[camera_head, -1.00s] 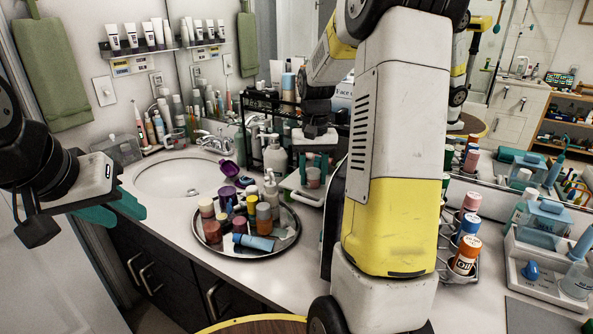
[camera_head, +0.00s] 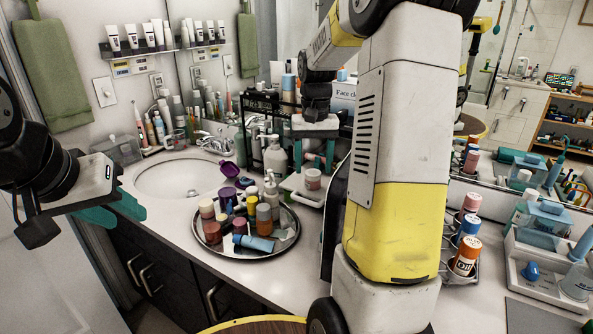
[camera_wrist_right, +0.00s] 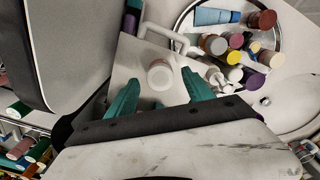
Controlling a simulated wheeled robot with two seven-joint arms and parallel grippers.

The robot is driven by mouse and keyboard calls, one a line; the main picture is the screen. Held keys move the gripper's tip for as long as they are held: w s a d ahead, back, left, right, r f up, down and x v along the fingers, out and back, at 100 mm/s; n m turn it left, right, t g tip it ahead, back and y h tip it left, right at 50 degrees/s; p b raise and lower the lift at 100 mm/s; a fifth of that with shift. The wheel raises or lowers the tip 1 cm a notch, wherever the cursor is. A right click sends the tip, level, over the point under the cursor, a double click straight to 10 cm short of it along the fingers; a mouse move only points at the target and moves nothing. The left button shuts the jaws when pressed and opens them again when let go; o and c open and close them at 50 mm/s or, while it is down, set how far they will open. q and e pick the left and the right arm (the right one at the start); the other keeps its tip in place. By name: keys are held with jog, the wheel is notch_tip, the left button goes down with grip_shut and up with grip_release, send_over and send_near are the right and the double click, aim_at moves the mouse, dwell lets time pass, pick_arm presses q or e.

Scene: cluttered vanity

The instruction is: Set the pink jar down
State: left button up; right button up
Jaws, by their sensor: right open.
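The pink jar (camera_head: 312,180), with a pale lid, stands upright on a white stand (camera_head: 296,186) on the counter, right of the round tray. In the right wrist view the jar (camera_wrist_right: 160,74) shows from above, its pale lid facing the camera. My right gripper (camera_head: 316,158) points down just above the jar. Its teal fingers (camera_wrist_right: 160,84) are spread on either side of the lid with gaps, not touching it. My left gripper (camera_head: 118,212) hangs at the far left in front of the counter, its teal fingers apart and empty.
A round tray (camera_head: 283,247) crowded with small bottles and jars lies left of the stand. A pump bottle (camera_head: 275,158) and a black rack (camera_head: 262,104) stand close behind. The sink (camera_head: 180,178) is further left. A bottle holder (camera_head: 447,262) is at right.

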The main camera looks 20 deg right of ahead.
aim_at(313, 173)
notch_tip(313, 173, up, 8)
jog(key=s+a+n+t+y, duration=0.1)
jog(key=s+a+t, duration=0.2)
jog(key=s, duration=0.7)
jog(key=s+a+n+t+y, duration=0.1)
jog(key=s+a+n+t, duration=0.1)
jog(key=s+a, duration=0.6)
jog(key=s+t, duration=0.1)
jog(key=s, duration=0.1)
jog(key=shift+s+a, duration=0.2)
jog(key=shift+s, duration=0.15)
jog(key=shift+c, duration=0.4)
